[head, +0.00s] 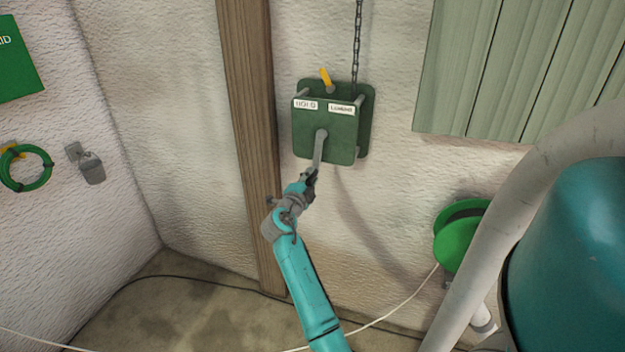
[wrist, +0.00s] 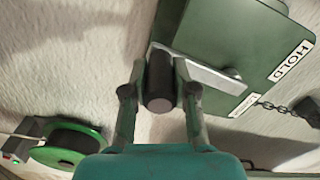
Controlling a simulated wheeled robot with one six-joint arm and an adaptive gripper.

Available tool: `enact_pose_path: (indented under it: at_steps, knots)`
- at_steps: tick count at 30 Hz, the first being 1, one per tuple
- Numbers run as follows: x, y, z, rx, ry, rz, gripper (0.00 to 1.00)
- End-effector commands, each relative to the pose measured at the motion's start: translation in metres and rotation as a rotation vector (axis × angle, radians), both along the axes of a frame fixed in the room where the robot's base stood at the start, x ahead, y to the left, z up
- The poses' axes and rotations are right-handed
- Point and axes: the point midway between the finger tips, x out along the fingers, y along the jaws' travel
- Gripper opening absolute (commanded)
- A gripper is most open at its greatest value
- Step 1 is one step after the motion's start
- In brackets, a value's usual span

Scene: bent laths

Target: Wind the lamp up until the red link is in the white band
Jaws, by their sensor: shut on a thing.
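A green winch box (head: 325,125) is mounted on the white wall, with labels reading HOLD (head: 306,104) and, less clearly, LOWER (head: 341,109). A yellow lever (head: 325,77) on top leans slightly left. A chain (head: 358,40) rises from the box and out of the picture. The grey crank arm (head: 319,149) hangs down from the front plate. My gripper (head: 312,176) is shut on the crank's dark handle (wrist: 160,85), which lies between both fingers in the wrist view. The lamp, the red link and the white band are not in view.
A wooden post (head: 250,130) stands just left of the box. Green shutter boards (head: 520,70) are at upper right. A green cable reel (head: 458,238) sits low on the right wall. A green hose coil (head: 25,168) hangs at left. A pale cable (head: 400,310) crosses the floor.

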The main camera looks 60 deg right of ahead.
Motion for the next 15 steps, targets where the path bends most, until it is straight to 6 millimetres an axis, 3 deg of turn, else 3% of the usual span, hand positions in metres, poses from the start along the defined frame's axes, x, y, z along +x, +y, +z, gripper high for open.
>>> enact_pose_path:
  at_steps: [10,11,13,15]
  knots:
    - [0.0013,0.0005,-0.0006,0.0,-0.001,0.003,0.0]
    - [0.0014,0.0005,-0.0005,0.0,-0.001,0.003,0.32]
    - [0.0012,0.0004,-0.0005,0.0,-0.001,0.003,0.5]
    - [0.001,0.0003,-0.0003,0.0,-0.001,0.002,0.53]
